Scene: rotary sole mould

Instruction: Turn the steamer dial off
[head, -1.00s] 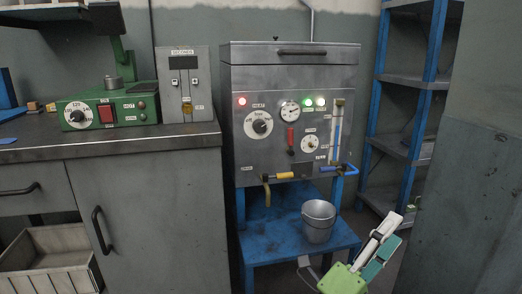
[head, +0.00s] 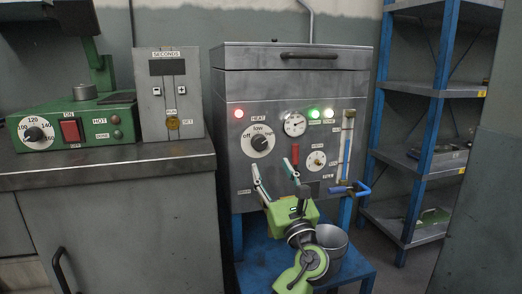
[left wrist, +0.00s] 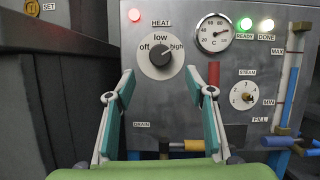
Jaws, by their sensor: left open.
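The steamer (head: 330,85) is a grey metal box with a lid and a front control panel. Its HEAT dial (head: 259,142) is a dark knob on a white disc marked off, low and high. In the left wrist view the HEAT knob (left wrist: 160,56) has its pointer toward the upper right, near "high". My left gripper (head: 274,170) is open and empty, in front of the panel just below the dial. In the left wrist view its teal fingers (left wrist: 160,78) stand apart below the knob, not around it. My right gripper is not in view.
Right of the dial are a red lever (left wrist: 214,74), a temperature gauge (left wrist: 214,33), a STEAM knob (left wrist: 244,96) and a level tube (left wrist: 289,97). A metal bucket (head: 333,237) stands below on a blue stand. A workbench (head: 110,160) adjoins at left, shelves (head: 415,174) at right.

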